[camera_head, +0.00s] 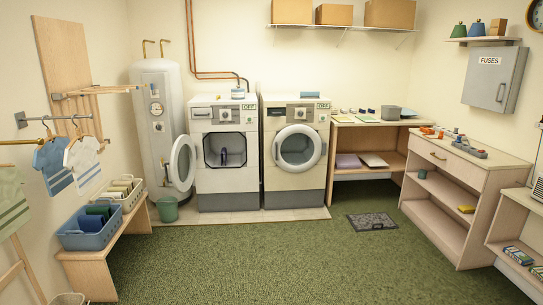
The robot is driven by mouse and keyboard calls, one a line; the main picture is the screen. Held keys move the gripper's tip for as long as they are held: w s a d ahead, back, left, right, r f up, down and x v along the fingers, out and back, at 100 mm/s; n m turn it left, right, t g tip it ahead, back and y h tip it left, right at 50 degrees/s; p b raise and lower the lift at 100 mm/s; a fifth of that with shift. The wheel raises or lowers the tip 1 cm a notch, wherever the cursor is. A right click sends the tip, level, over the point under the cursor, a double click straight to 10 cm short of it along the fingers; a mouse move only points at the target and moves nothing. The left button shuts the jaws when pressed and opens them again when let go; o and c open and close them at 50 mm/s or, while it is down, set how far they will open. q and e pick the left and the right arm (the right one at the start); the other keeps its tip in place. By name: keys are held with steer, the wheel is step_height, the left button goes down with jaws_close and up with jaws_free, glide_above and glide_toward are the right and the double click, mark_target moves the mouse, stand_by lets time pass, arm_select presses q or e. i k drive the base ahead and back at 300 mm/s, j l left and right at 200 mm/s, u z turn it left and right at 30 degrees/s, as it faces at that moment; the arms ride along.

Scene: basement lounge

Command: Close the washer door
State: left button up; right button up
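Two front-loading machines stand side by side against the back wall. The left machine (225,156) is white, and its round door (183,163) is swung wide open to the left. Its dark opening shows, with a small purple thing (223,156) inside. The right machine (294,152) is cream coloured, and its round glass door (297,148) looks shut. Both carry a small green-lettered "OFF" label. I cannot tell from the picture which one is the washer. Neither of my grippers is in view.
Green carpet (250,255) in front of the machines is clear. A green bucket (167,209) stands below the open door. A bench (88,262) with baskets is at the left. A dark mat (371,221) lies right of the machines, before a wooden table (375,124). Shelves line the right.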

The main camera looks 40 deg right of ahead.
mark_target(182, 140)
steer(key=z, duration=1.05)
steer(key=i+j+u, duration=0.3)
steer(key=i, duration=0.8)
steer(key=i+u, duration=0.25)
steer(key=i, duration=0.85)
